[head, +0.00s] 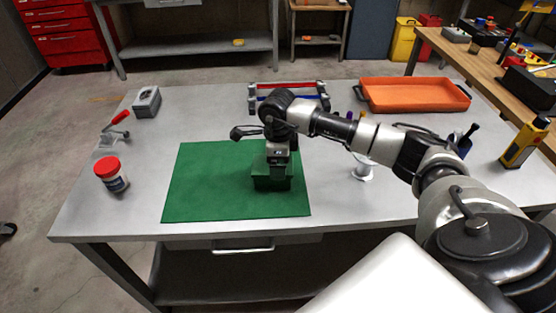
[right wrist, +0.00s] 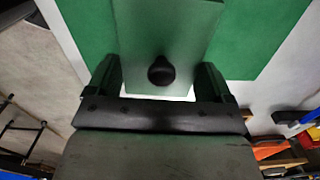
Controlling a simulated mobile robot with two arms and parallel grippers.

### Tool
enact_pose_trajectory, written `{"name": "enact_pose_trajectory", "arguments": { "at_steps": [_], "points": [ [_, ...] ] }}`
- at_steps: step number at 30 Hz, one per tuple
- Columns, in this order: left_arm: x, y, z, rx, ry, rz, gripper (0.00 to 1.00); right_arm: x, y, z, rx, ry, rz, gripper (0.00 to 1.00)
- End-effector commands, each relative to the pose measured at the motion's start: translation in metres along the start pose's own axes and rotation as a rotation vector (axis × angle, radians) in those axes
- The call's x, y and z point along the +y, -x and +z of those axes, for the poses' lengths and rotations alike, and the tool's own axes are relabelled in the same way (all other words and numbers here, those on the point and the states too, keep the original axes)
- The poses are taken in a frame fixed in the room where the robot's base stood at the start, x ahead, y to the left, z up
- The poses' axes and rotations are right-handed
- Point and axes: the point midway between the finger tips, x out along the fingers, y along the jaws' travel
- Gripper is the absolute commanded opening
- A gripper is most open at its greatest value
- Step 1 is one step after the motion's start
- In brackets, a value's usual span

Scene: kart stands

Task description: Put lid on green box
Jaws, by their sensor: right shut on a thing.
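A green box shape (head: 272,184) stands on the green mat (head: 205,180), under my right gripper (head: 275,168) in the head view. In the right wrist view a flat green lid (right wrist: 190,25) with a round dark knob (right wrist: 160,70) lies between the two fingers of the right gripper (right wrist: 160,82). The fingers are at the lid's sides and shut on it. The gripper hides much of the box, and I cannot tell whether lid and box touch. My left gripper is not in view.
A red-capped jar (head: 112,175), a red-handled tool (head: 117,125) and a grey box (head: 146,102) stand on the left of the table. An orange tray (head: 413,95) and a rack (head: 300,88) are at the back. The mat's left part is clear.

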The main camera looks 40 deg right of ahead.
Motion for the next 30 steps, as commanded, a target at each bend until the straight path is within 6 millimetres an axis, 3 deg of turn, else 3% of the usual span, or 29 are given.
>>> {"name": "enact_pose_trajectory", "arguments": {
  "at_steps": [29, 30],
  "points": [
    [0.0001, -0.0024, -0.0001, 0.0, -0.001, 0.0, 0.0, -0.0002, 0.0, 0.0001, 0.0, 0.0, 0.0, 0.59],
    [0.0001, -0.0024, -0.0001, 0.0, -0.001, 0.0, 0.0, -0.0002, 0.0, 0.0001, 0.0, 0.0, 0.0, 0.87]
  ]
}}
